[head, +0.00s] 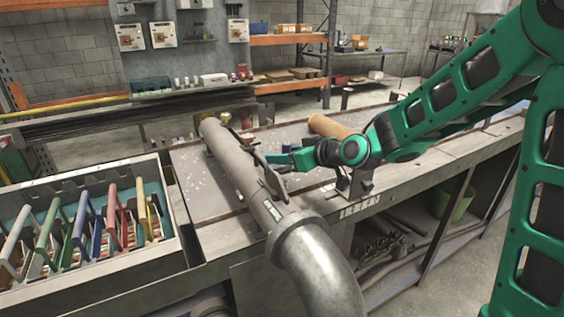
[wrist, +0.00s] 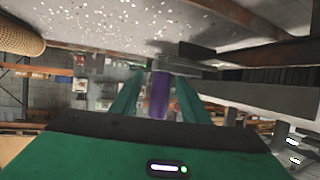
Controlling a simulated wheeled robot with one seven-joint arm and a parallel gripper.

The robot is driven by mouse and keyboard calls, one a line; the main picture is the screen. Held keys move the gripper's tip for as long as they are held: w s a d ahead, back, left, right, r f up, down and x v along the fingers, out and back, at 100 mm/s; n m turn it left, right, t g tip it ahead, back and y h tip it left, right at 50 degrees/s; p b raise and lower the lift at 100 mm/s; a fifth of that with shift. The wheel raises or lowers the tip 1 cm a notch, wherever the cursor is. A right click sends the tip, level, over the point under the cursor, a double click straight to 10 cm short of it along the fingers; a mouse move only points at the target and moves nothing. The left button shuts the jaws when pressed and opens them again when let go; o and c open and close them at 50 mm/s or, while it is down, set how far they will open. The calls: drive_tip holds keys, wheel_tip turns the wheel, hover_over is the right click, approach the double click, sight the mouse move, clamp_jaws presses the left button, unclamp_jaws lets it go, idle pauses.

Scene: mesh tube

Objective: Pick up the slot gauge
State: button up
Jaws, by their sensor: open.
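My gripper (head: 274,160) reaches left over the bench, beside the long grey pipe (head: 232,160). In the wrist view its two green fingers (wrist: 158,98) stand apart. A small purple cylinder (wrist: 160,94) shows in the gap between them. I cannot tell whether the fingers touch it. I cannot make out for certain which thing is the slot gauge; the purple cylinder may be it. In the head view, the area at my fingertips is small and partly hidden by the gripper and the dark clamp-like part on the pipe.
The pipe ends in a thick elbow (head: 315,255) at the front. A tan mesh roll (head: 330,127) lies behind my wrist. A crate (head: 105,275) with coloured handles stands at left. The bench top (head: 205,190) is bare left of the pipe.

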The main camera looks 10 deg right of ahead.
drive_tip(key=shift+x, duration=1.5)
clamp_jaws()
drive_tip(key=shift+r, duration=0.15)
